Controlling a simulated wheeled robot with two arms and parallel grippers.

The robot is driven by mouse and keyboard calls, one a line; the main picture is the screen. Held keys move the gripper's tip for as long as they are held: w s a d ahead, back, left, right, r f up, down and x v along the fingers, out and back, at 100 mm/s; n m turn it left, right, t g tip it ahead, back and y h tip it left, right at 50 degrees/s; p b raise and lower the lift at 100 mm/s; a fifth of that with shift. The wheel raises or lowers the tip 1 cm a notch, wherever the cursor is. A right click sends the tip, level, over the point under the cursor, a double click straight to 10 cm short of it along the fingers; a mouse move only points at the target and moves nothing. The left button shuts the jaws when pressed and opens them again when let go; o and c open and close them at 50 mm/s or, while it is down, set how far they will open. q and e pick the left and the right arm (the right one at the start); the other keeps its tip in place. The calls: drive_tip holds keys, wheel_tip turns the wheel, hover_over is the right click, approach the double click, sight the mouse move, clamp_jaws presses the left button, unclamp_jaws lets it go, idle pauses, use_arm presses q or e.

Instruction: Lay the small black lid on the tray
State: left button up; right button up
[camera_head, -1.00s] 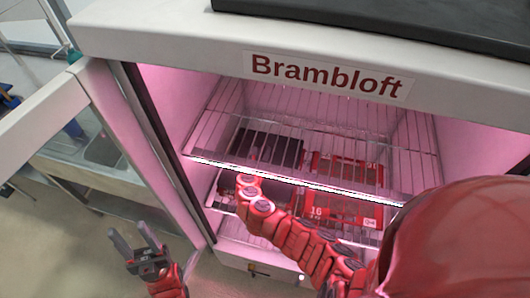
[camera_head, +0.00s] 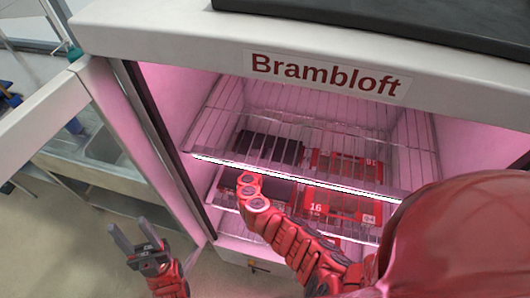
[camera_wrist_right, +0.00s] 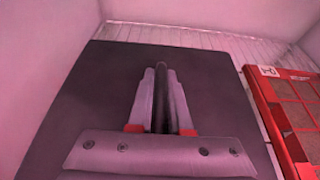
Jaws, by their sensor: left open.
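The black lid (camera_wrist_right: 85,125) is a flat dark panel inside the cabinet. In the right wrist view it spreads under and around my right gripper (camera_wrist_right: 164,68). That gripper's fingers are close together on a thin dark strip that looks like the lid's raised grip. In the head view the lid (camera_head: 268,146) shows through the wire shelf, left of a red tray (camera_head: 318,208); the red tray's edge also shows in the wrist view (camera_wrist_right: 268,118). What lies under the lid is hidden. My left gripper (camera_head: 133,232) is open and empty outside the cabinet.
A wire shelf (camera_head: 300,172) with a bright front edge crosses above my right forearm. The cabinet door (camera_head: 130,150) stands open at the left. A sink bench (camera_head: 100,155) is beyond it. Pink side walls bound the interior.

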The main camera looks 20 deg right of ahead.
drive_tip(key=o, duration=0.4)
drive_tip(key=shift+c, duration=0.2)
drive_tip(key=shift+r, duration=0.35)
drive_tip(key=shift+s+a, duration=0.15)
drive_tip(key=b+v, duration=0.2)
drive_tip(key=v, duration=0.9)
drive_tip(key=shift+s+a, duration=0.15)
drive_tip(key=shift+s, duration=0.1)
